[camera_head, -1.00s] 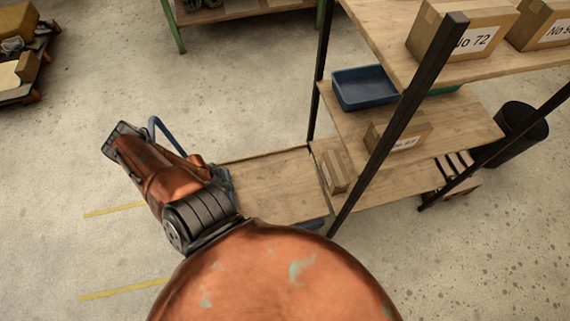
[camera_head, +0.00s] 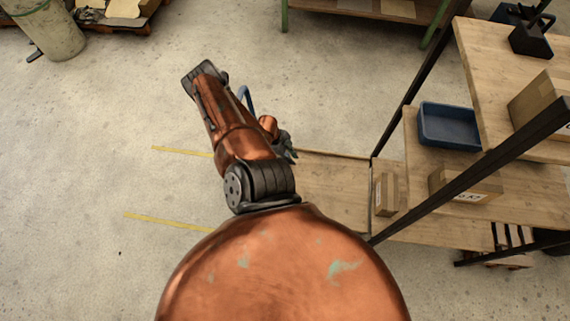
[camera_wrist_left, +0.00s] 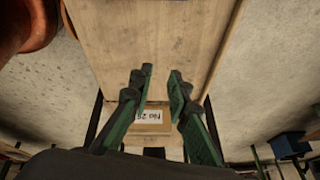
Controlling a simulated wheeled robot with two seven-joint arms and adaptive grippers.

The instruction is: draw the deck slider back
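The deck slider (camera_head: 335,185) is a flat wooden board that sticks out to the left from the lower level of the shelf rack in the head view. Its bare wood fills the upper middle of the left wrist view (camera_wrist_left: 150,30). My left gripper (camera_head: 287,150) is at the board's far left corner, partly hidden by its own arm. In the left wrist view its two green and dark fingers (camera_wrist_left: 160,77) stand apart over the board, with nothing between their tips. Whether they touch the board, I cannot tell. My right gripper is not in view.
A small carton (camera_head: 385,193) stands where the board meets the shelf. Another carton (camera_head: 465,186) and a blue bin (camera_head: 449,125) sit on the shelf. A dark rack post (camera_head: 480,165) slants across the right. The floor left of my arm is clear, with yellow lines (camera_head: 170,221).

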